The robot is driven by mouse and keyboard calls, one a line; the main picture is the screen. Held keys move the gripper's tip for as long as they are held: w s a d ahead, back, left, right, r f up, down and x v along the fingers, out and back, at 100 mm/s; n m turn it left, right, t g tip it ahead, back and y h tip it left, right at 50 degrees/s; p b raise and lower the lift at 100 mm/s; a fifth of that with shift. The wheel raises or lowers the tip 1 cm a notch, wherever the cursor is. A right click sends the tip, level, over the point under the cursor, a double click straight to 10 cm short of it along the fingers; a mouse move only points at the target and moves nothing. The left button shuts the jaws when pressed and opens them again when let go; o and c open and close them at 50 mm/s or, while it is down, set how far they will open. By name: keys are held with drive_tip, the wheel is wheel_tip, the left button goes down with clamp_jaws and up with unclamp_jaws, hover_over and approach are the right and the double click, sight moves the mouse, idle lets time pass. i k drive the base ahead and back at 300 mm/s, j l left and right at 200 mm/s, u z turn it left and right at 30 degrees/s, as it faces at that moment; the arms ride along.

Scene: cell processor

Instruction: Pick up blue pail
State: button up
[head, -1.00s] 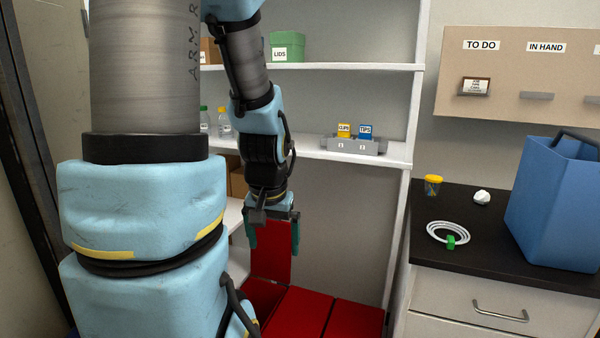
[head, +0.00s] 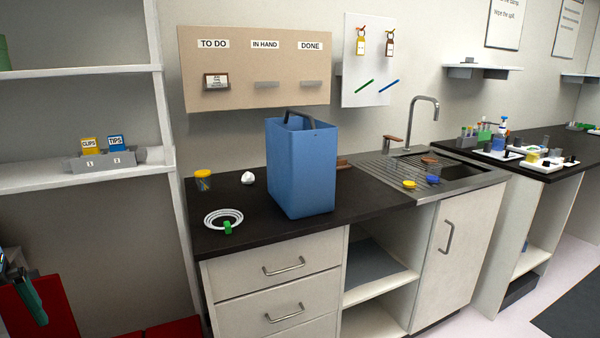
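The blue pail (head: 300,170) stands upright on the black countertop, left of the sink. Its dark handle (head: 298,118) arches over the top. My gripper (head: 22,290) is only partly in view at the lower left edge, far from the pail and lower than the counter. One teal finger shows; the rest is cut off by the picture edge, so its opening cannot be judged.
On the counter (head: 262,222) left of the pail are a coiled white tube (head: 208,222) with a green clip, a yellow-lidded jar (head: 203,180) and a crumpled white piece (head: 248,178). A sink with a tap (head: 411,120) is right. White shelving (head: 180,225) stands between my gripper and the counter.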

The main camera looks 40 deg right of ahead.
sight(301, 149)
drive_tip(key=z, duration=1.4)
drive_tip(key=i+l, duration=0.1)
drive_tip(key=l, duration=0.35)
drive_tip(key=i+l, duration=0.1)
drive_tip(key=l, duration=0.35)
drive_tip(key=l+u, duration=0.35)
drive_tip(key=i+l+u, duration=0.1)
drive_tip(key=l+u, duration=0.6)
drive_tip(key=k+l, duration=0.05)
